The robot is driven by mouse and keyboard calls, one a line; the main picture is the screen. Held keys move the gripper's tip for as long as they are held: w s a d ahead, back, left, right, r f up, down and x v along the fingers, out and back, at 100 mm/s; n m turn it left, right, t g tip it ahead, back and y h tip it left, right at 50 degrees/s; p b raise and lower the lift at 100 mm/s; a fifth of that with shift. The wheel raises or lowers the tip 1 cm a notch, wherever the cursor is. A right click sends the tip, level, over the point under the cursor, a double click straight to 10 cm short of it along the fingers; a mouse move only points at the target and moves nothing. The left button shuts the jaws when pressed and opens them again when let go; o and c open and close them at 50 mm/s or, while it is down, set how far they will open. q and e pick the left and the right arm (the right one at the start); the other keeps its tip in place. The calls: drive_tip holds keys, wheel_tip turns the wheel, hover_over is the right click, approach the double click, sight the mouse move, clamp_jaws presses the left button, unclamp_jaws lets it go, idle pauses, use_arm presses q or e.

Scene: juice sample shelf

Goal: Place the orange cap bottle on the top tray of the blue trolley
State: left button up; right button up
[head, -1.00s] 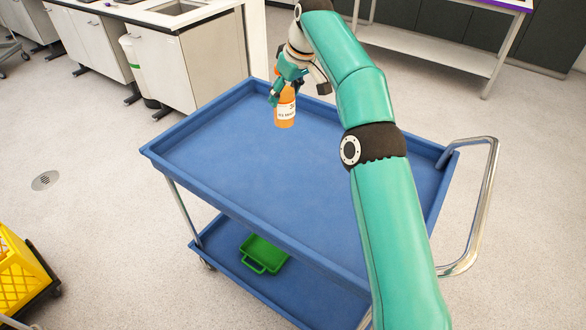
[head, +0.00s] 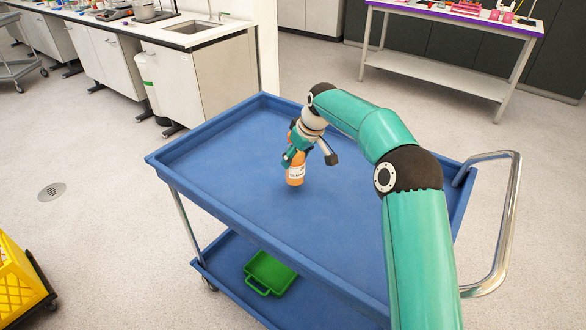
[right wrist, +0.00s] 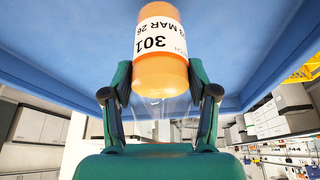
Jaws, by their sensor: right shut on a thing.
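The bottle (head: 296,175), filled with orange and with a white label, is upright in my right gripper (head: 294,157). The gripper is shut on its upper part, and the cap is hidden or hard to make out. The bottle is over the middle of the blue trolley's top tray (head: 225,150); I cannot tell whether its base touches the surface. In the right wrist view the bottle (right wrist: 160,70) shows the number 301 between the fingers (right wrist: 160,108), with the blue tray (right wrist: 60,40) behind it. My left gripper is not in view.
The top tray has a raised rim and is otherwise clear. A green tray (head: 258,285) sits on the lower shelf. A metal handle (head: 512,205) stands at the trolley's right end. A yellow crate (head: 15,285) is at left, and lab benches (head: 200,75) stand behind.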

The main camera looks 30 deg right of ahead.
sight(296, 166)
drive_tip(key=shift+f, duration=1.65)
drive_tip(key=shift+f, duration=0.15)
drive_tip(key=o, duration=1.4)
drive_tip(key=v, duration=1.2)
drive_tip(key=shift+w, duration=0.1)
drive_tip(key=shift+r, duration=0.25)
